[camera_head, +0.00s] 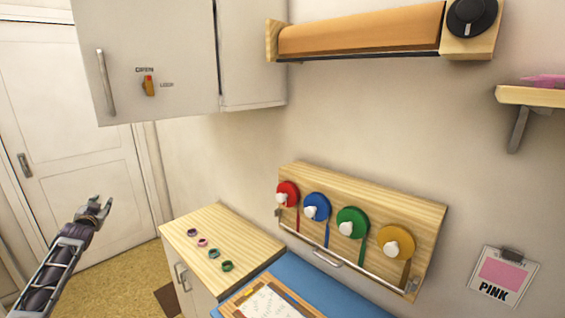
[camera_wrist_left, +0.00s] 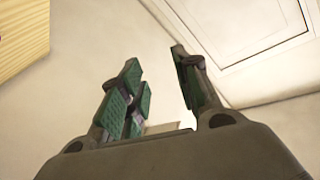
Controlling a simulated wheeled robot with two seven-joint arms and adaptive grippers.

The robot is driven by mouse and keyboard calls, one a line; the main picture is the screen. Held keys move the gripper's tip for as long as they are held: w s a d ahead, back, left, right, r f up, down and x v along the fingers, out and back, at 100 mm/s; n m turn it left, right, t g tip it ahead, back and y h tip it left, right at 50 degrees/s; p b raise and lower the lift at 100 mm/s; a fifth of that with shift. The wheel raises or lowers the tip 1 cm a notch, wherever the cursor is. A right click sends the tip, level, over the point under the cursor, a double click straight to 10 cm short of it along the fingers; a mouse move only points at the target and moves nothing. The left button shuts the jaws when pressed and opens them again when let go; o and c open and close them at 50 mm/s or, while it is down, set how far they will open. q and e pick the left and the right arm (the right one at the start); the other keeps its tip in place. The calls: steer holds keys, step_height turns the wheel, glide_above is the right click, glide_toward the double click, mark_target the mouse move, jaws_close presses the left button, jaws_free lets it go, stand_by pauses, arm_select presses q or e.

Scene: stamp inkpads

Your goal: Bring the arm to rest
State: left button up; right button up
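My left arm comes in from the lower left in the head view. Its gripper (camera_head: 95,210) is held up in front of the white door, to the left of the wooden counter and apart from everything. In the left wrist view the gripper (camera_wrist_left: 160,90) shows its two green-padded fingers spread apart with nothing between them. My right gripper is not in view.
A wooden-topped cabinet (camera_head: 215,226) carries several small inkpads (camera_head: 202,243). A blue surface (camera_head: 320,295) holds a board with paper (camera_head: 265,303). A wall rack (camera_head: 425,215) has several coloured discs (camera_head: 352,222). A wall cabinet (camera_head: 170,50) hangs above. Space around the left gripper is free.

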arm_select(q)
step_height(320, 180, down, 16)
steer(key=s+d+g+h, duration=0.1)
steer(key=d+g, duration=0.1)
steer(key=d, duration=0.1)
steer(key=s+d+f+m+g+h, duration=0.15)
steer(key=s+d+f, duration=0.4)
steer(key=f, duration=0.75)
steer(key=s+d+f+g+h, duration=0.15)
steer(key=s+d+f, duration=0.45)
steer(key=f, duration=0.7)
steer(key=s+d+f+m+g, duration=0.1)
steer(key=s+d+f+g, duration=0.25)
steer(key=s+f, duration=0.7)
steer(key=s+d+f+g+h, duration=0.3)
steer(key=s+d+f, duration=1.7)
steer(key=s+d+f+g, duration=0.1)
steer(key=s+d, duration=0.2)
steer(key=s, duration=0.5)
steer(key=s+d+f, duration=0.2)
steer(key=s+d, duration=0.2)
steer(key=s, duration=0.4)
steer(key=s+d+f+g+h, duration=0.1)
steer(key=s+d, duration=0.3)
steer(key=s, duration=0.4)
steer(key=shift+s+d+f+g, duration=0.15)
steer(key=shift+f+g, duration=0.1)
steer(key=shift+g, duration=0.1)
